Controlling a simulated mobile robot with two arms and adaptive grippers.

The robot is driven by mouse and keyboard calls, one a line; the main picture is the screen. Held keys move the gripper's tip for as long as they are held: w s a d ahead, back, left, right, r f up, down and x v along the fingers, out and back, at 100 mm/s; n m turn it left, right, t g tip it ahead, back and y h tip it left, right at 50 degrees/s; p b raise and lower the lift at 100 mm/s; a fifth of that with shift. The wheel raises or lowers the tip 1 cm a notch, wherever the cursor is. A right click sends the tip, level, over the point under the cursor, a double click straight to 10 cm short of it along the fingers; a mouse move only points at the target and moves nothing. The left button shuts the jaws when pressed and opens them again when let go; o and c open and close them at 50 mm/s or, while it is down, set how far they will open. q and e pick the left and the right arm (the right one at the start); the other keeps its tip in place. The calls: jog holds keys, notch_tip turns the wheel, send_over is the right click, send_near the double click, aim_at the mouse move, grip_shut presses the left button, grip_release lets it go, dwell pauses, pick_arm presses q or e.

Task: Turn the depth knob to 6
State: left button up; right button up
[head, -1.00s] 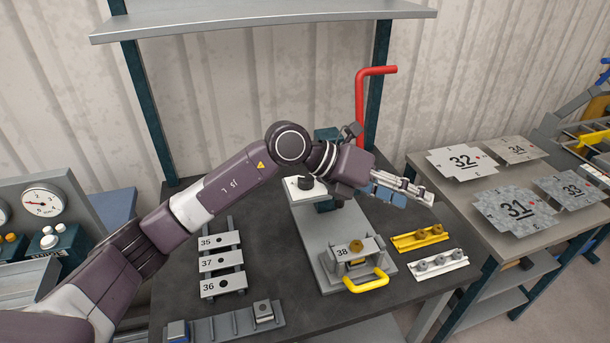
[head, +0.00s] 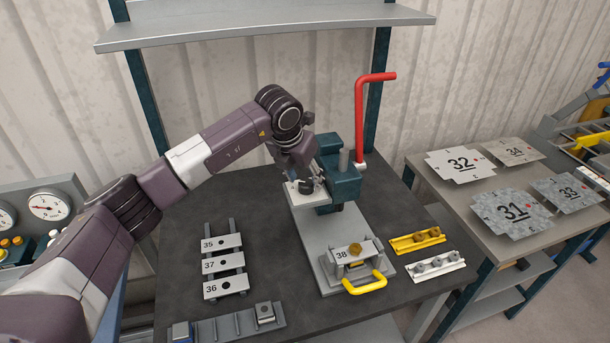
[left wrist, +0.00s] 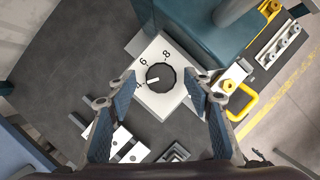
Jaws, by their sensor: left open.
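The depth knob (left wrist: 163,73) is a black ribbed disc with a white pointer mark, set on a white dial plate (left wrist: 150,106). In the left wrist view the pointer is directed to the lower left, below the printed 6 and near a partly hidden mark. An 8 is printed to the upper right. My left gripper (left wrist: 160,82) is open, with one blue-padded finger on each side of the knob. I cannot tell whether the pads touch it. In the head view the gripper (head: 306,184) points down over the dial plate (head: 291,191) and mostly hides the knob.
The teal press head (head: 342,185) stands close to the right of the gripper, with a red lever (head: 359,120) behind. A fixture marked 38 (head: 342,256) with a yellow handle is in front. Numbered blocks (head: 222,264) lie left. A shelf (head: 270,22) hangs above.

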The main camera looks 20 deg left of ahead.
pick_arm(q)
jog(key=shift+w+d+f, duration=0.1)
jog(key=shift+w+f, duration=0.05)
jog(key=shift+f, duration=0.3)
jog(key=shift+c, duration=0.4)
